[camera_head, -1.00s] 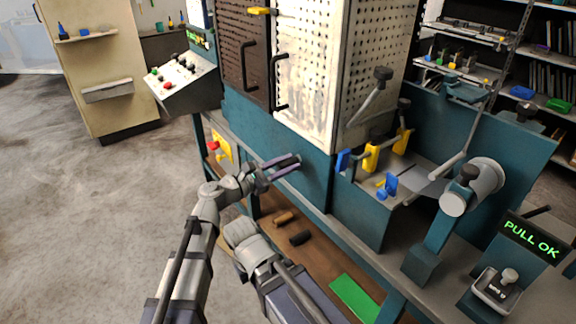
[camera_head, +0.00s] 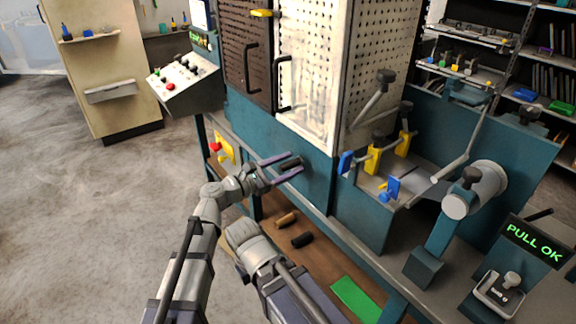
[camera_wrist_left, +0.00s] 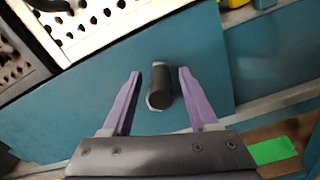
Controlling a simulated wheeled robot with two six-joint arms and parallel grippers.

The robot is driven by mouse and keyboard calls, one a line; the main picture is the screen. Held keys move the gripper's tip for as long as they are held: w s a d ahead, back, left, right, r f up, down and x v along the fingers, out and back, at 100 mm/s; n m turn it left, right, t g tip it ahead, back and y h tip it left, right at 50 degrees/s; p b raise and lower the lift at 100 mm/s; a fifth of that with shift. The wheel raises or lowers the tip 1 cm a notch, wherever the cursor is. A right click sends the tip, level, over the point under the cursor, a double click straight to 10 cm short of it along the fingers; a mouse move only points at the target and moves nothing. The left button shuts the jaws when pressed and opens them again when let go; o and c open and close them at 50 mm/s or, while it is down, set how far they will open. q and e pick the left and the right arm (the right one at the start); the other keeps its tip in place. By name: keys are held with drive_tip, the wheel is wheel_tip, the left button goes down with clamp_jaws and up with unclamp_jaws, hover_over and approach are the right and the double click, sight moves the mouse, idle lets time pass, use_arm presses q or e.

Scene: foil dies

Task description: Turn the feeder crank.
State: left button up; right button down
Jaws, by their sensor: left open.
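A dark cylindrical handle (camera_head: 291,164) with a pale grey end stands against the teal machine front; it looks like the crank's grip. In the left wrist view the handle (camera_wrist_left: 160,86) lies between my purple fingers, with a gap on each side. I cannot make out a crank arm behind it. My left gripper (camera_head: 290,166) is open around the handle, and its fingers (camera_wrist_left: 158,90) show no contact in the wrist view. My right gripper is not in view.
Teal machine front (camera_head: 310,190) lies close behind the fingers. A door handle (camera_head: 282,84) is above. Brown (camera_head: 287,219) and black (camera_head: 302,240) cylinders lie on the lower shelf. A knobbed lever (camera_head: 372,100), clamps and a roller (camera_head: 474,192) stand to the right. Open floor (camera_head: 80,220) is left.

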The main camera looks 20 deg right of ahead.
use_arm(q)
drive_tip(key=v, duration=0.7)
drive_tip(key=shift+s+a, duration=0.15)
drive_tip(key=shift+a, duration=0.2)
drive_tip(key=s+a+f+m+g+y, duration=0.1)
drive_tip(key=s+a+f+m+y, duration=0.15)
drive_tip(key=f, duration=0.25)
drive_tip(key=s+a+f+m+g+y, duration=0.1)
drive_tip(key=a+f+m+y, duration=0.1)
drive_tip(key=f+m, duration=0.2)
drive_tip(key=s+a+f+m+g+y, duration=0.1)
drive_tip(key=s+a+f+m+y, duration=0.25)
drive_tip(key=a, duration=0.45)
drive_tip(key=s+a+f+m+g+y, duration=0.1)
drive_tip(key=s+a+f+m+y, duration=0.1)
drive_tip(key=a+f+m+y, duration=0.4)
drive_tip(key=s+a+f+m+g+y, duration=0.1)
drive_tip(key=s+a+f+m+y, duration=0.15)
drive_tip(key=a, duration=0.65)
drive_tip(key=s+d+r+m+y+p, duration=0.1)
drive_tip(key=s+d+r+p, duration=0.2)
drive_tip(key=r+p, duration=0.7)
drive_tip(key=s+d+r+m+g+p, duration=0.1)
drive_tip(key=s+d+r+p, duration=0.3)
drive_tip(key=r+p, duration=0.6)
drive_tip(key=d+m+p, duration=0.1)
drive_tip(key=d, duration=0.1)
drive_tip(key=shift+d+r+y, duration=0.3)
drive_tip(key=shift+r+y, duration=0.05)
